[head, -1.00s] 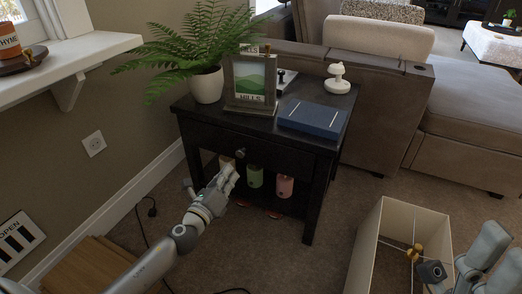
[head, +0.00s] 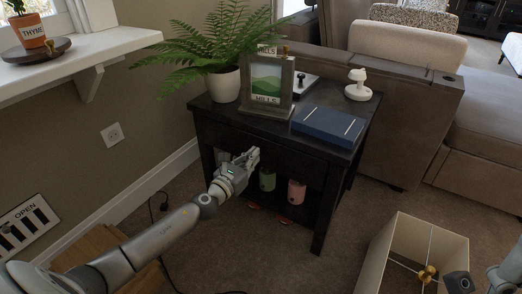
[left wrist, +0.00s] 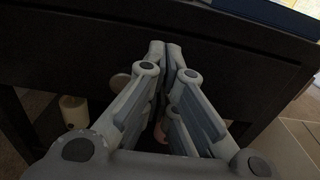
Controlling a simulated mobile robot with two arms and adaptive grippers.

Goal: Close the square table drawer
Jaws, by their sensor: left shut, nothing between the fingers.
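The square table (head: 318,215) is a black side table with a drawer front (head: 290,160) below its top. The drawer front also shows as a dark panel in the left wrist view (left wrist: 60,45). Any gap around it is too dark to tell. My left gripper (head: 253,155) is shut and empty, its fingertips at the drawer front. In the left wrist view its fingertips (left wrist: 166,48) are together against or very near the panel. A round knob (left wrist: 120,80) shows just left of the fingers there; my gripper hides it in the head view.
On the table stand a potted fern (head: 223,85), a picture frame (head: 267,88), a blue book (head: 329,126) and a white object (head: 358,86). Green and pink containers stand on the lower shelf. An open beige box (head: 400,250) is on the floor at right.

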